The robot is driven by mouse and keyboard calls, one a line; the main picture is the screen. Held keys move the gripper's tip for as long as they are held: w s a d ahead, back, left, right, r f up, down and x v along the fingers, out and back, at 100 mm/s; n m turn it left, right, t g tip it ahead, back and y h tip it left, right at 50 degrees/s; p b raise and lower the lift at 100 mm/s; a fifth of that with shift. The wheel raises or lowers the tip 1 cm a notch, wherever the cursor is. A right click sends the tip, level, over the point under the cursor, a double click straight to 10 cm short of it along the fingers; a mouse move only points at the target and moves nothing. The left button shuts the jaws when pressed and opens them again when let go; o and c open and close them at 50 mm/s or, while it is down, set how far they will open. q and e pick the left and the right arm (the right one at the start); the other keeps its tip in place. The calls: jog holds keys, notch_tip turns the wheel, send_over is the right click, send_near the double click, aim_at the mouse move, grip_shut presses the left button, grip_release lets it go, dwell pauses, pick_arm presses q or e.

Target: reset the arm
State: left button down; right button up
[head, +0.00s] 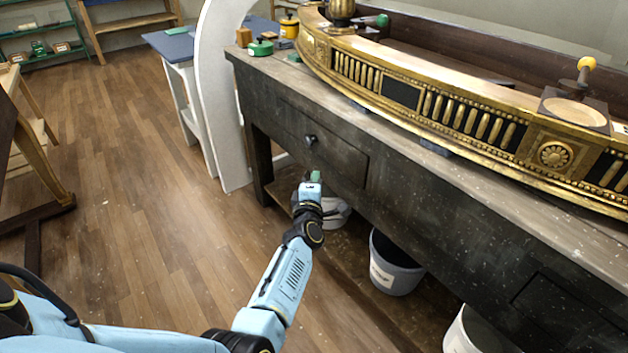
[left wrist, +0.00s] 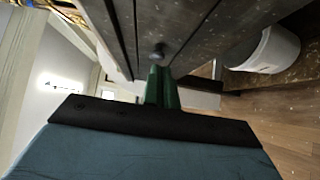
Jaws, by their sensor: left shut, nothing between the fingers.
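My left arm reaches out from the lower left in the head view, and its gripper (head: 314,177) is in front of the dark workbench, below and near a drawer (head: 318,140) with a dark round knob (head: 310,140). In the left wrist view the green fingers (left wrist: 161,88) are together with nothing between them. The knob (left wrist: 158,50) shows just beyond the fingertips there; I cannot tell whether they touch. The drawer looks closed. My right gripper is in neither view.
A gilt console piece (head: 440,105) lies along the workbench top (head: 500,195). Buckets, one grey (head: 395,268) and one white (head: 470,335), stand under the bench. A white curved panel (head: 218,100) stands at its left end.

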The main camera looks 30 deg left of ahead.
pick_arm(q)
jog(key=shift+v, duration=0.95)
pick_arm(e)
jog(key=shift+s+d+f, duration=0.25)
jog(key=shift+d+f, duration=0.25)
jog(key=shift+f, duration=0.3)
